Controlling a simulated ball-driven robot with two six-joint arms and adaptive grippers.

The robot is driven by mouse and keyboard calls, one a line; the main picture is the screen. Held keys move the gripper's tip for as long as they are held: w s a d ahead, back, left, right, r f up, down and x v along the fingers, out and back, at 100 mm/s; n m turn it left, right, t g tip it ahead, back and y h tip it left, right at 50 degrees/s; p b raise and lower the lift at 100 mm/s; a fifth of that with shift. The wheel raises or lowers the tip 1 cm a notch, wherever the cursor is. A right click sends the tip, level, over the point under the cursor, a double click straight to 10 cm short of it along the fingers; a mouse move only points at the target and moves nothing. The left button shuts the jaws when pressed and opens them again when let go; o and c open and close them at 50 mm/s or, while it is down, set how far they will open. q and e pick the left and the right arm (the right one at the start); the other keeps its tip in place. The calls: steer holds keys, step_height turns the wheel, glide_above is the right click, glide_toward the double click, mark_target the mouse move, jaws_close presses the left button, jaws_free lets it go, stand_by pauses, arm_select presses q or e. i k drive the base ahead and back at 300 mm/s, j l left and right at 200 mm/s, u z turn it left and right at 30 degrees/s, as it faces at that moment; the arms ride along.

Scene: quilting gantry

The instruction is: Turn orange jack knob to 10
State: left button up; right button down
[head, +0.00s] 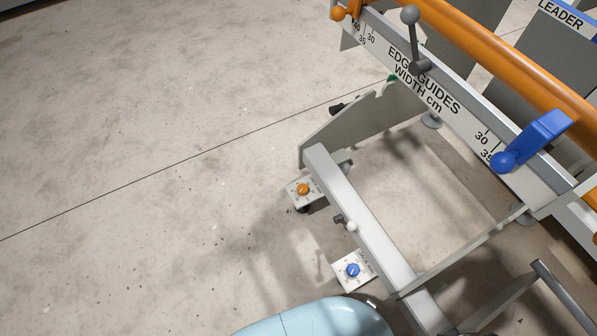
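The orange jack knob (303,189) sits on a small white dial plate (293,195) near the lower corner of the gantry frame, low over the floor. The marks on its dial are too small to read, so I cannot tell its setting. A blue knob (353,270) sits on a similar white plate (340,276) nearer to me. Neither of my grippers is in view.
A grey frame beam (360,205) runs beside both dial plates. A white-tipped lever (350,226) sticks out between them. Above are the edge guides scale (470,122), a blue clamp (530,140) and an orange roller (480,50). The floor at left is clear.

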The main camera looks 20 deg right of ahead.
mark_target(302, 188)
steer(key=i+j+z, duration=0.5)
steer(key=i+j, duration=0.3)
